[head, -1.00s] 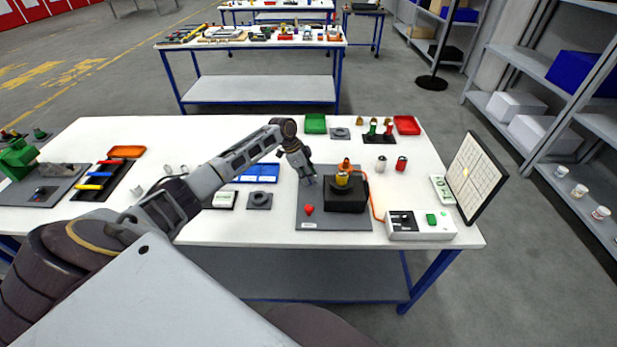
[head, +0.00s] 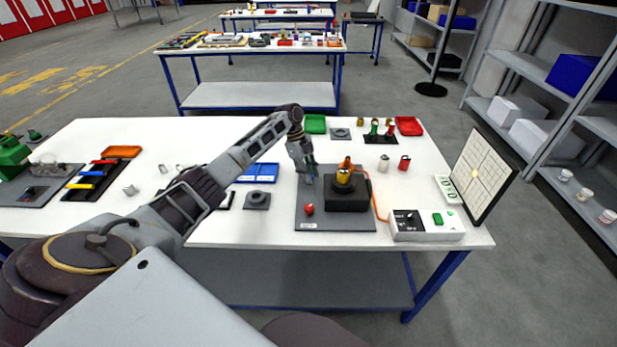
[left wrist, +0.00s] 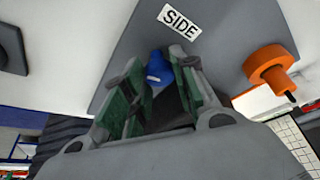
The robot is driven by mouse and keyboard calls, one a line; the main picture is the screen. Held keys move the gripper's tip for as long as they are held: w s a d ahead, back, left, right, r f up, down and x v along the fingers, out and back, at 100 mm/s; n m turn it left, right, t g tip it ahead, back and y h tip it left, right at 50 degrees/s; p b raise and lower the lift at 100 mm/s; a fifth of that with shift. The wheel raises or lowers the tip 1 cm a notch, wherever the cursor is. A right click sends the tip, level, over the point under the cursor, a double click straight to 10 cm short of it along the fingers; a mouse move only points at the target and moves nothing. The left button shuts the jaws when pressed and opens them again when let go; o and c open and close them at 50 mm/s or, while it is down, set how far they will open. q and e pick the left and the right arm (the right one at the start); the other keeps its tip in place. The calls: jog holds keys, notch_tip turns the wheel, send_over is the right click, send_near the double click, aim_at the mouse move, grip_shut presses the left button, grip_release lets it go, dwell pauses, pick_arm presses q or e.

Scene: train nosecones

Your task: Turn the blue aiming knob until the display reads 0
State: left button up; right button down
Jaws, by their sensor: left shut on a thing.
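The blue aiming knob (left wrist: 157,68) shows in the left wrist view between the green-padded fingers of my left gripper (left wrist: 158,85). My left gripper (head: 309,178) is shut on it at the left side of the black block (head: 346,197) in the head view. There the gripper hides the knob. The block stands on a grey plate (head: 310,225) and carries a yellow and orange part (head: 344,174). A small white panel with green marks (head: 448,189), perhaps the display, stands beside the grid board (head: 480,180). Its reading is too small to tell. My right gripper is not in view.
A white box with a green button (head: 427,224) sits at the table's front right, with an orange cable (head: 379,203) to the block. A red knob (head: 309,209) is on the plate's front left. A blue tray (head: 257,173) lies left of the plate.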

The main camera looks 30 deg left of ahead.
pick_arm(q)
jog(key=shift+m, duration=0.5)
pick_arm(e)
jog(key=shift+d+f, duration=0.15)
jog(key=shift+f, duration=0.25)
pick_arm(q)
jog(key=shift+b, duration=0.3)
jog(key=o, duration=1)
jog(key=shift+r, duration=0.15)
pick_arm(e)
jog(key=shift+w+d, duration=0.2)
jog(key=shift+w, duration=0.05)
pick_arm(q)
jog(key=shift+w+a+r, duration=0.1)
jog(key=shift+a+r, duration=0.15)
jog(key=shift+r, duration=0.25)
jog(key=v, duration=1)
jog(key=shift+w+r, duration=0.25)
jog(key=shift+r, duration=0.05)
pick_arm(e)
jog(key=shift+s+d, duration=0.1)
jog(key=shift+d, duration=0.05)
pick_arm(q)
jog(key=shift+r, duration=0.1)
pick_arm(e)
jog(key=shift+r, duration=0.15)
